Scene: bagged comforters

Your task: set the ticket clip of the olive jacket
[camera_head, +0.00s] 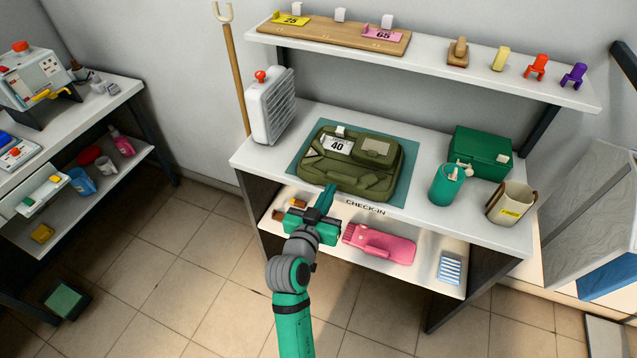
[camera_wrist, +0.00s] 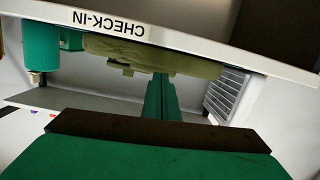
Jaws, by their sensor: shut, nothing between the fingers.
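The olive jacket (camera_head: 350,178) lies folded on a teal mat (camera_head: 407,165) on the white check-in counter. A white ticket marked 40 (camera_head: 337,146) lies on its upper left part. A small white clip (camera_head: 340,131) shows at the ticket's top edge; I cannot tell whether it is fastened to the jacket. My gripper (camera_head: 329,190) is shut and empty, at the counter's front edge, just in front of the jacket. In the wrist view the jacket (camera_wrist: 150,55) is seen edge-on past my gripper's fingers (camera_wrist: 160,95); the ticket and clip do not show there.
A heater-like white unit (camera_head: 272,105) stands on the counter's left. A green box (camera_head: 481,152), a green canister (camera_head: 446,184) and a beige tub (camera_head: 511,203) stand on the right. The upper shelf (camera_head: 430,62) overhangs the back.

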